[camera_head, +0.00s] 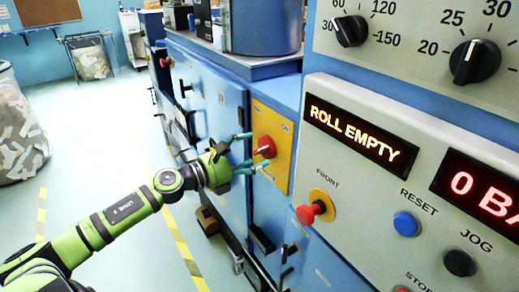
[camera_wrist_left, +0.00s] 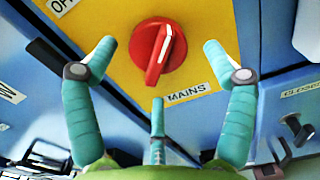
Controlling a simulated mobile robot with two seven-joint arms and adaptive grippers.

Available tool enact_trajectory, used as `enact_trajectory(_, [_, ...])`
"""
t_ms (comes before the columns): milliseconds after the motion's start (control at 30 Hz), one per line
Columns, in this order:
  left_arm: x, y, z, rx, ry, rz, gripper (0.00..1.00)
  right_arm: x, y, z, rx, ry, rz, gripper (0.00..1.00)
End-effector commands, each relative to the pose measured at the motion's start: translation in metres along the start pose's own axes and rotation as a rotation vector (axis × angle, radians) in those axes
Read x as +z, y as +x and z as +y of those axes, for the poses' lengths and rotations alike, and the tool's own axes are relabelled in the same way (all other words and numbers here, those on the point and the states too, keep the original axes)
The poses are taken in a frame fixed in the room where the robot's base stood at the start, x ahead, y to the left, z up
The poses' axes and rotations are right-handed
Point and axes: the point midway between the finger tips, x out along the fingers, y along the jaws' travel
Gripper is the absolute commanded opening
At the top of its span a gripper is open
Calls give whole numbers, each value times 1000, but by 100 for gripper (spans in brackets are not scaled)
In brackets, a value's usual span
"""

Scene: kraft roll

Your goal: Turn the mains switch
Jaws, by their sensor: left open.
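The mains switch (camera_head: 265,147) is a red rotary knob on a yellow plate (camera_head: 283,127) on the side of the blue machine. In the left wrist view the red knob (camera_wrist_left: 157,52) has a white line on its grip, pointing up and slightly right, with a MAINS label (camera_wrist_left: 187,93) below it. My left gripper (camera_head: 246,152) is in front of the knob. Its teal fingers are open, on either side of the knob in the wrist view, with a third finger below. No finger clearly touches the knob. My right gripper is not in view.
A red FRONT push button (camera_head: 309,213) sticks out from the grey panel (camera_head: 340,180) near the knob. The panel also has a blue RESET button (camera_head: 406,224) and a lit ROLL EMPTY display (camera_head: 358,132). Open floor (camera_head: 110,130) with yellow striped tape lies left.

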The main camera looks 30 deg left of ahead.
Motion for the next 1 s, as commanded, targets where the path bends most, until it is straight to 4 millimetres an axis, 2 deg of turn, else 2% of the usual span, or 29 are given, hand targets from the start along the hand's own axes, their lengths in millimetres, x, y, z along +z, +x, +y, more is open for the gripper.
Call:
enact_trajectory(100, [3,12,1,3,-2,-4,84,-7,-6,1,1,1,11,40])
enact_trajectory(300, [1,24,1,3,-2,-1,84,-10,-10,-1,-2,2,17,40])
enact_trajectory(667, [0,27,0,2,-2,0,84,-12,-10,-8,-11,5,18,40])
enact_trajectory(700, [0,27,0,2,-2,0,68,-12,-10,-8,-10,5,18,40])
enact_trajectory(767, [0,27,0,2,-2,0,44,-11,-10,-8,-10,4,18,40])
enact_trajectory(800, [-1,27,0,2,-2,0,28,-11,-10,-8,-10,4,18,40])
enact_trajectory(1000, [-2,27,0,1,-2,2,28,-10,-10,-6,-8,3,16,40])
